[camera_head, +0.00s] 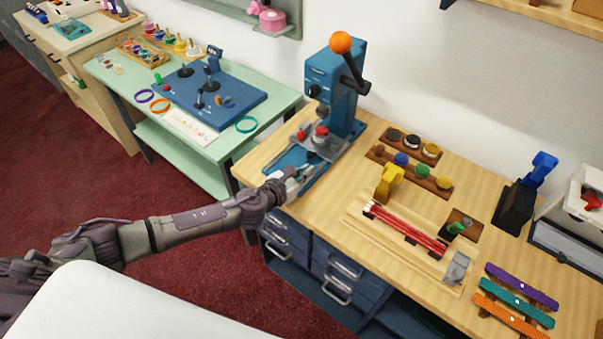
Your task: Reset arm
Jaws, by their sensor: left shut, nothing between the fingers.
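My left arm reaches in from the left, and my left gripper (306,172) is at the front of the blue press (340,82). The gripper's fingers are shut with nothing seen between them. They are over or beside the front of the press's blue base (333,168); I cannot tell whether they touch it. The press has an orange ball knob (341,42) on top and a black lever at its side. A red round piece (321,130) sits on the grey plate under the press head. My right gripper is out of view.
The wooden counter (290,208) also holds racks of coloured knobs (422,170), a wooden jig with red rods (405,228), a black stand with a blue top (523,195) and coloured strips (515,297). A green table (110,77) stands left. Drawers (343,270) are below the counter.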

